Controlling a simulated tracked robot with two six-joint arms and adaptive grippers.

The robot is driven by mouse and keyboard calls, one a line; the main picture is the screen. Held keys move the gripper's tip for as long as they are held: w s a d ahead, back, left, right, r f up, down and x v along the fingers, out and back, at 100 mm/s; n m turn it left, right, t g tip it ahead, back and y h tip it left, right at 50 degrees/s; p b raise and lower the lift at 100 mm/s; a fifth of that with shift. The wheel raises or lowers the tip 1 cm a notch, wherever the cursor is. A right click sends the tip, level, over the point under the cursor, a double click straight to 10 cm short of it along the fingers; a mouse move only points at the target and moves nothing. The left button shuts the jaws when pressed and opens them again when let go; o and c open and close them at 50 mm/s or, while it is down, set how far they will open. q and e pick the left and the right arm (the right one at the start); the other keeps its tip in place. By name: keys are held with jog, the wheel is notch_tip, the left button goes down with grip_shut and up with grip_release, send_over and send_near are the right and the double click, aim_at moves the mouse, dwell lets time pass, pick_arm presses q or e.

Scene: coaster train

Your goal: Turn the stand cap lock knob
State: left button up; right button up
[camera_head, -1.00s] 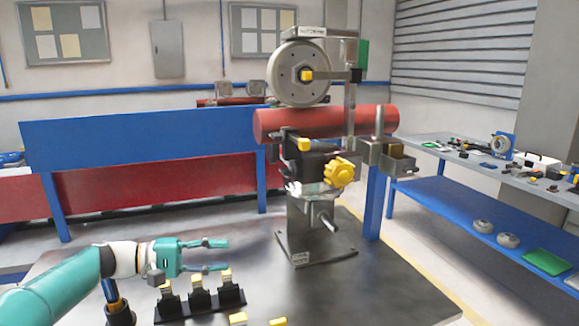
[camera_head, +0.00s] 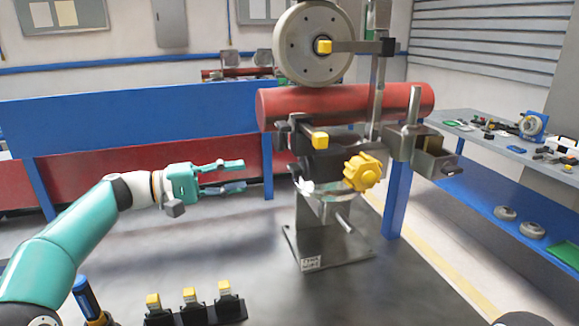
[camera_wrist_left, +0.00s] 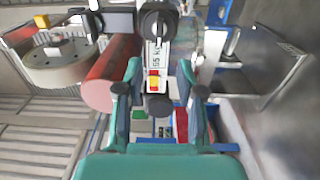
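A yellow lobed knob (camera_head: 362,172) sits on the front of the grey metal stand (camera_head: 325,232). I cannot tell for certain whether it is the stand cap lock knob. In the left wrist view, a round black knob (camera_wrist_left: 158,23) shows beyond the fingertips. My left gripper (camera_head: 240,175) is open and empty, left of the stand and clear of it. Its two fingers (camera_wrist_left: 160,82) are spread in the left wrist view, with a gap between them and the black knob. My right gripper is not in view.
A red cylinder (camera_head: 400,104) lies across the stand under a grey wheel (camera_head: 313,68). A black rack (camera_head: 195,316) with several yellow-topped pieces stands at the lower left. A blue-topped tool (camera_head: 84,293) is beside it. A side bench (camera_head: 480,140) is at right.

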aim_at(290, 170)
pick_arm(q)
jog(key=p+x, duration=0.3)
jog(key=x, duration=0.8)
jog(key=shift+d, duration=0.35)
jog(key=shift+w+f, duration=0.1)
grip_shut()
